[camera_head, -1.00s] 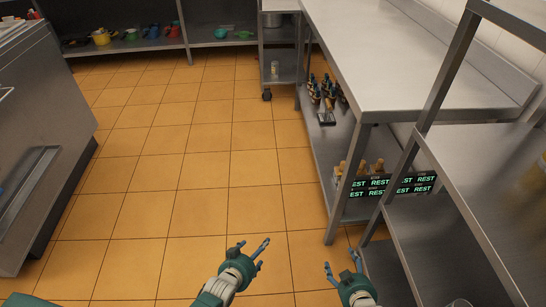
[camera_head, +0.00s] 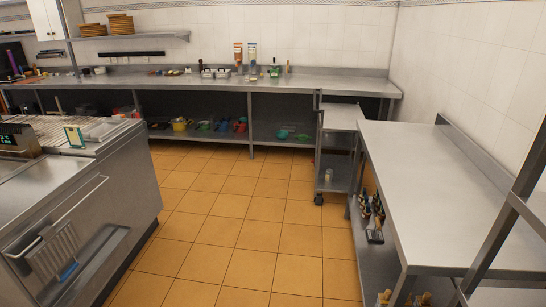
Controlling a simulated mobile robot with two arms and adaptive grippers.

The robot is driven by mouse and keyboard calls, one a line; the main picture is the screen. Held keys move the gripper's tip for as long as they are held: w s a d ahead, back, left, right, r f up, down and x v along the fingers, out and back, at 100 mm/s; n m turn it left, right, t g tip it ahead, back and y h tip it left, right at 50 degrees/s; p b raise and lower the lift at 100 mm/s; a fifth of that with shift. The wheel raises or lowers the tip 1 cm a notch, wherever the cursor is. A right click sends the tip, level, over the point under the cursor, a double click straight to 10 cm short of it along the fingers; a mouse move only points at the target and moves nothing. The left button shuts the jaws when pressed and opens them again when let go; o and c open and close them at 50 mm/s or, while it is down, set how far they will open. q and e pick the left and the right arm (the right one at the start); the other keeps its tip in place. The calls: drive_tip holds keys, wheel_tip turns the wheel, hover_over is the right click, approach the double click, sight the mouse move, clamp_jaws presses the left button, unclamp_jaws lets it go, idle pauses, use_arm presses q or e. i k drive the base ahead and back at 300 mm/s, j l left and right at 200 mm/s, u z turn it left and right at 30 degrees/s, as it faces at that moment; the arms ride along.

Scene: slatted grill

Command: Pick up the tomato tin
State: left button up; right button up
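No tin that I can make out as the tomato tin shows. A small pale can-like object (camera_head: 328,174) stands on the lower shelf of the narrow metal trolley (camera_head: 341,119); it is too small to read. Neither of my grippers is in view.
The slatted grill (camera_head: 45,135) on a steel unit (camera_head: 85,215) stands at the left. A bare steel table (camera_head: 440,190) is at the right, with dark bottles (camera_head: 373,208) on its lower shelf. Colored pots (camera_head: 180,125) sit under the far counter. The tiled floor (camera_head: 240,215) between is clear.

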sight(329, 175)
drive_tip(key=i+u, duration=0.15)
drive_tip(key=i, duration=6.15)
